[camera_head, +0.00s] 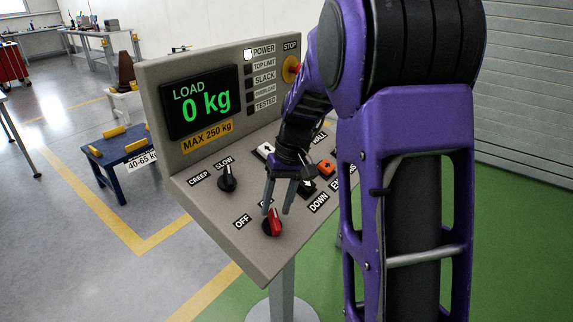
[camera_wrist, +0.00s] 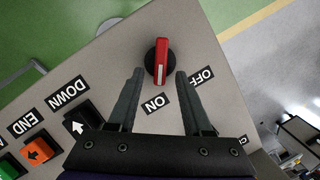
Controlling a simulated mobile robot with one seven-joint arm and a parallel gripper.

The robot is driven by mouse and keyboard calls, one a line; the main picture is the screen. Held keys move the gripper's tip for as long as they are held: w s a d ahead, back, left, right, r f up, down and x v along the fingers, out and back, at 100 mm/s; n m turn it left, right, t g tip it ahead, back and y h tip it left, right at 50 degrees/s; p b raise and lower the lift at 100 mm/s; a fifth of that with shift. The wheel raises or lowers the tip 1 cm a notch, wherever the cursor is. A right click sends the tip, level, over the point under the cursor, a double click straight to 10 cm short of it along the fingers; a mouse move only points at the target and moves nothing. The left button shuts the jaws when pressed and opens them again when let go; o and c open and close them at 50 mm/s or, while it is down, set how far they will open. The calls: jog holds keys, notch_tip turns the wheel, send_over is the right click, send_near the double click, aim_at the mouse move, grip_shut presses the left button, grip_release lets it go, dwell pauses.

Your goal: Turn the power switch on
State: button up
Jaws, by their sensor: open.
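The power switch is a red-handled rotary knob on a black base (camera_head: 272,226), near the front corner of the grey control panel (camera_head: 225,222). In the wrist view the knob (camera_wrist: 161,61) stands nearly upright, its lower end toward the ON label (camera_wrist: 155,103) rather than the OFF label (camera_wrist: 202,77). My gripper (camera_head: 277,212) is open, its fingertips close to the knob. In the wrist view the fingers (camera_wrist: 160,74) lie to either side of the knob's lower end, with gaps visible. In the head view the ON label is mostly hidden by my gripper.
The display (camera_head: 200,103) reads 0 kg, and the POWER lamp (camera_head: 248,55) looks white. A creep/slow knob (camera_head: 227,178), an orange END button (camera_head: 326,168) and a black DOWN button (camera_wrist: 81,124) sit nearby.

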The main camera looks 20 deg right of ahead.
jog(key=v, duration=1.4)
jog(key=shift+r+p, duration=0.2)
jog(key=shift+p, duration=0.25)
